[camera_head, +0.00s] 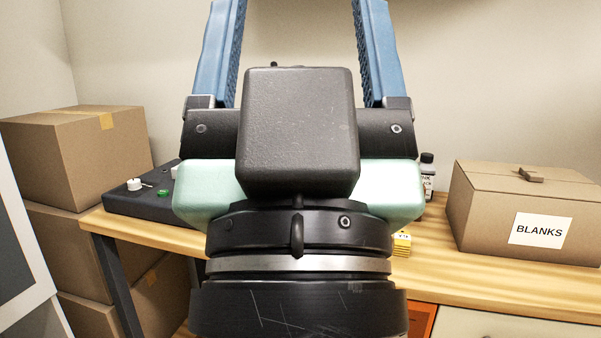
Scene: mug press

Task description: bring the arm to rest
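My gripper (300,60) fills the middle of the head camera view, pointing up and away. Its two blue fingers stand wide apart, with only bare wall showing between them, so it is open and empty. Their tips are cut off by the top edge of the picture. The dark wrist and the pale green gripper body hide the middle of the wooden table (490,280) behind. No mug shows.
A cardboard box labelled BLANKS (480,215) stands on the table at right, beside a dark bottle (427,170). A dark control box (140,205) with a white knob and green button sits at left. Stacked cartons (75,150) stand left of the table. The upper wall area is clear.

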